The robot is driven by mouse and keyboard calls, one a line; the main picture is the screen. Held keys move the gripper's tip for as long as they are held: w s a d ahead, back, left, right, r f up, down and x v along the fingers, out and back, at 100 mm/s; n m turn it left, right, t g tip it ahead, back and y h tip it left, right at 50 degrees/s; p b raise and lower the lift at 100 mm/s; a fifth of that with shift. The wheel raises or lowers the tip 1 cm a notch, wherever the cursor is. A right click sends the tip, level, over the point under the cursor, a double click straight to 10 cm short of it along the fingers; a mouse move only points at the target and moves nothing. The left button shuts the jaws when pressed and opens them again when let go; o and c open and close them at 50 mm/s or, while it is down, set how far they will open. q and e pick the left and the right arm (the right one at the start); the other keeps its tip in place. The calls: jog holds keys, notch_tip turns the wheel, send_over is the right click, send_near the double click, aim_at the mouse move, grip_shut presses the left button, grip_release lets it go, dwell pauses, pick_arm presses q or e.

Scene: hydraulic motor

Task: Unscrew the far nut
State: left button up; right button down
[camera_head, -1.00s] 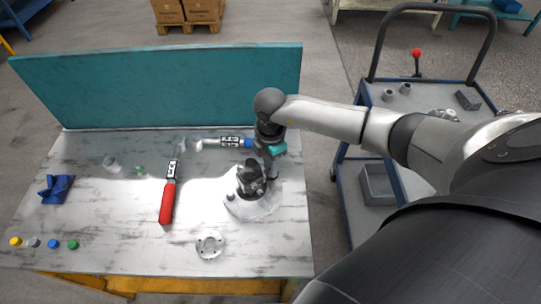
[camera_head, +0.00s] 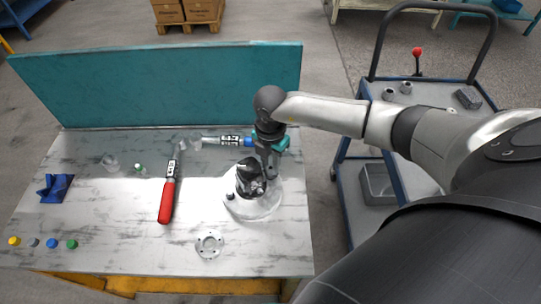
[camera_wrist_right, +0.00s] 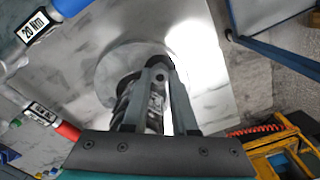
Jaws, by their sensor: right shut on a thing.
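The hydraulic motor (camera_head: 247,181) is a dark, upright body on a round pale base (camera_head: 252,207) at the right of the marble-topped table. My right gripper (camera_head: 270,176) reaches down at its far right side. In the right wrist view the two fingers (camera_wrist_right: 160,66) come together at the motor, over its metal disc (camera_wrist_right: 115,72). They are shut on the far nut, which is mostly hidden between the tips. A small dark nut (camera_head: 230,196) shows on the near left of the base. My left gripper is not in view.
A blue-handled torque wrench (camera_head: 230,140) lies just behind the gripper. A red-handled one (camera_head: 167,202) lies to the left. A metal flange ring (camera_head: 209,245) lies in front. A teal panel (camera_head: 160,85) stands along the table's back edge. A cart (camera_head: 345,185) stands at right.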

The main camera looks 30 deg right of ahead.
jog(key=c, duration=0.9)
grip_release()
jog(key=shift+r+m+p, duration=0.1)
jog(key=shift+m+p, duration=0.3)
jog(key=shift+p, duration=0.05)
jog(key=m+p, duration=0.4)
jog(key=m, duration=0.2)
jog(key=shift+a+r, duration=0.1)
jog(key=shift+r, duration=0.05)
jog(key=m+p, duration=0.1)
jog(key=m, duration=0.1)
jog(key=shift+m+p, duration=0.35)
jog(key=shift+m, duration=0.05)
jog(key=shift+f+m, duration=0.25)
jog(key=shift+m, duration=0.15)
